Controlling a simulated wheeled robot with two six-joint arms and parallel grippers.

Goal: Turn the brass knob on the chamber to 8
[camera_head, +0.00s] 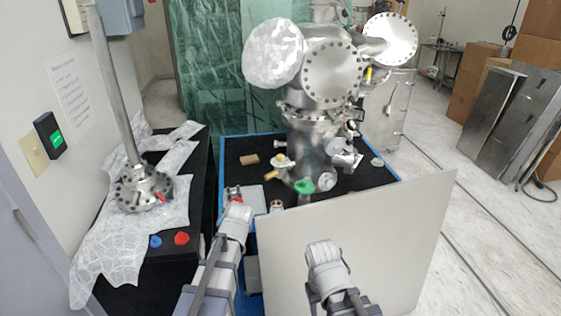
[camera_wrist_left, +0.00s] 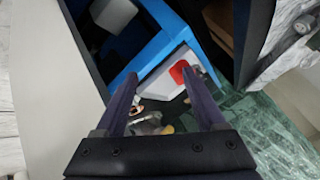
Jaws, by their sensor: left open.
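The steel chamber (camera_head: 318,130) stands on a black-topped, blue-edged bench in the head view. A small brass-coloured part (camera_head: 271,175) sticks out low on its left side, beside a white-and-yellow fitting (camera_head: 282,160); no number can be read. A small yellowish part also shows in the left wrist view (camera_wrist_left: 167,129), partly behind my gripper. My left gripper (camera_wrist_left: 163,78) is open, with nothing held between its fingers. In the head view its arm ends short of the chamber, to its lower left. My right arm ends before the pale panel; its fingers do not show.
A pale panel (camera_head: 365,235) stands in front of the bench's right part. A red part (camera_wrist_left: 180,72) on a white box lies near my left gripper's right finger. A green cap (camera_head: 304,186) sits low on the chamber. A foil-covered table (camera_head: 120,230) stands left.

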